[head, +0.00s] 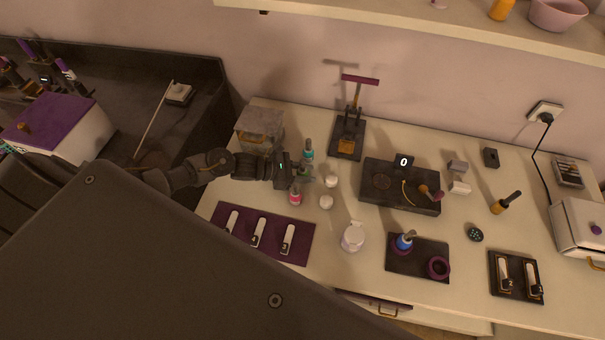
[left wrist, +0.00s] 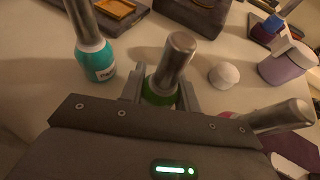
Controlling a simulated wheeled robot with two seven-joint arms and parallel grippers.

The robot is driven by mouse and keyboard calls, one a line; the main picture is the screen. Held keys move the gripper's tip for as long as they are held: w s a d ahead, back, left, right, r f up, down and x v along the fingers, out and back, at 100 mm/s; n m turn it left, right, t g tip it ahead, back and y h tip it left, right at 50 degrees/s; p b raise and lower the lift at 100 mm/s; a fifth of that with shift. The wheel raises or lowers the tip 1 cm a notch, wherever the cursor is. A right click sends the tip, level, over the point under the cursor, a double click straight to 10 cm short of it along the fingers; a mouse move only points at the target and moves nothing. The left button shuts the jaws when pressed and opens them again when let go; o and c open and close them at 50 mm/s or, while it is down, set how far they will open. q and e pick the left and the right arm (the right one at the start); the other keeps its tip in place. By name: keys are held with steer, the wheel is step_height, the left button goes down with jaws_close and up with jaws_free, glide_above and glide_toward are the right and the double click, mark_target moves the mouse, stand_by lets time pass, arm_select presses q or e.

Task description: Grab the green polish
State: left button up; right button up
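The green polish (left wrist: 160,92), a green bottle with a metallic cap, stands between the two fingers of my left gripper (left wrist: 162,88) in the left wrist view. The fingers flank the bottle closely on both sides. I cannot tell whether they press on it. In the head view my left gripper (head: 304,172) reaches in from the left over the table, with a bit of green (head: 303,171) between its fingers. A teal polish (head: 308,150) stands just behind it and a pink polish (head: 295,195) just in front. My right gripper is not in view.
A purple mat (head: 226,251) with several items lies in front. A dark scale-like block (head: 381,203) and a stand (head: 348,145) are farther right and behind. A grey box (head: 260,124) is behind the wrist.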

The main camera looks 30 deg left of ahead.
mark_target(300, 168)
arm_select(q)
steer(key=shift+c, duration=1.1)
steer(key=shift+r, duration=0.1)
steer(key=shift+r+b, duration=0.4)
steer(key=shift+r, duration=0.05)
step_height(300, 168, up, 2)
steer(key=shift+s+d+r+b, duration=0.1)
steer(key=shift+b, duration=0.5)
steer(key=s+d+r+b, duration=0.4)
steer(key=s+d+r, duration=0.4)
steer(key=s+r, duration=0.1)
steer(key=shift+s+d+r, duration=0.35)
steer(key=shift+s+r, duration=0.05)
steer(key=shift+s, duration=0.4)
